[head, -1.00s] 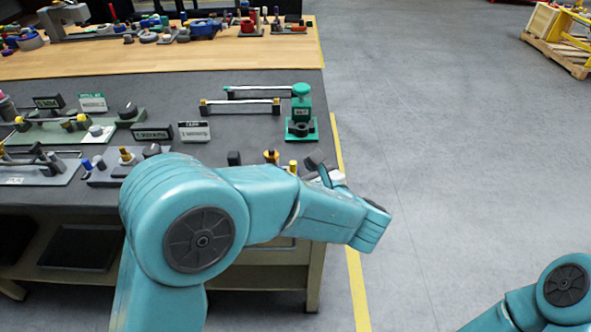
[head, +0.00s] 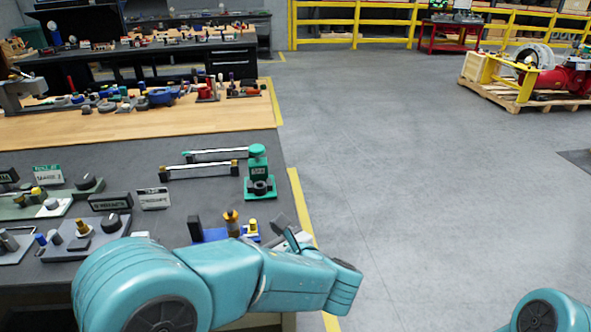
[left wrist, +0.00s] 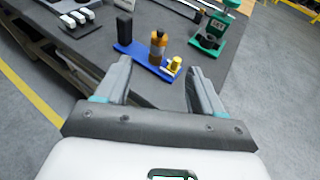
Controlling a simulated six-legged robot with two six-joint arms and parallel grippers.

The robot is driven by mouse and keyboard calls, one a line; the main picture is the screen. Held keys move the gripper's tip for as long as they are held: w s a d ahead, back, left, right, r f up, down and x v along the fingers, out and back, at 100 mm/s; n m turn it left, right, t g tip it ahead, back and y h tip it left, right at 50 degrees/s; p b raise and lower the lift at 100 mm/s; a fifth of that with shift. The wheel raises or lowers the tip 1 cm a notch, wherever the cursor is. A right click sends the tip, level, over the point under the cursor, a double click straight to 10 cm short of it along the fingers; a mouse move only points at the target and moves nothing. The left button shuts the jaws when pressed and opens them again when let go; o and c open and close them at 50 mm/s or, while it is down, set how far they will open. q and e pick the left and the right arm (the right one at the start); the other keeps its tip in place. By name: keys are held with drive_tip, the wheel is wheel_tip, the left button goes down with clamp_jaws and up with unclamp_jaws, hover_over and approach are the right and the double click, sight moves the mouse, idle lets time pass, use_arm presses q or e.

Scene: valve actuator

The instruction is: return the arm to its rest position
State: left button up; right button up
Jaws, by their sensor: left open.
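My left arm reaches in from the lower left of the head view, bent at the elbow. My left gripper (head: 287,231) is partly hidden behind its own forearm, by the right edge of the dark-topped workbench (head: 150,165). In the left wrist view my left gripper (left wrist: 158,88) is open, its two grey fingers apart with nothing between them. Beyond the fingertips lies a blue plate (left wrist: 146,56) bearing a black block (left wrist: 124,28), an orange-brown cylinder (left wrist: 158,46) and a yellow knob (left wrist: 173,66). Part of my right arm shows at the lower right of the head view; its gripper is out of frame.
A green press-like fixture (head: 259,174) stands near the bench's right edge. Small fixtures and label signs (head: 153,199) fill the bench's left part. A wooden-topped bench (head: 60,128) lies beyond. Open grey floor (head: 400,190) stretches to the right, with a loaded pallet (head: 525,97) farther back.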

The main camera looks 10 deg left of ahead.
use_arm(q)
drive_tip(key=s+a+f+n+g+h, duration=0.1)
drive_tip(key=s+f+g+h, duration=0.15)
drive_tip(key=f, duration=0.55)
drive_tip(key=s+a+f+n+g+h, duration=0.15)
drive_tip(key=s+f+g, duration=0.25)
drive_tip(key=f, duration=0.4)
drive_tip(key=s+d+f+n+g+h, duration=0.3)
drive_tip(key=s+f+n+h, duration=0.7)
drive_tip(key=s+f+n, duration=0.8)
drive_tip(key=d+f+n, duration=0.1)
drive_tip(key=n, duration=0.7)
drive_tip(key=shift+s+h, duration=0.3)
drive_tip(key=shift+s, duration=0.05)
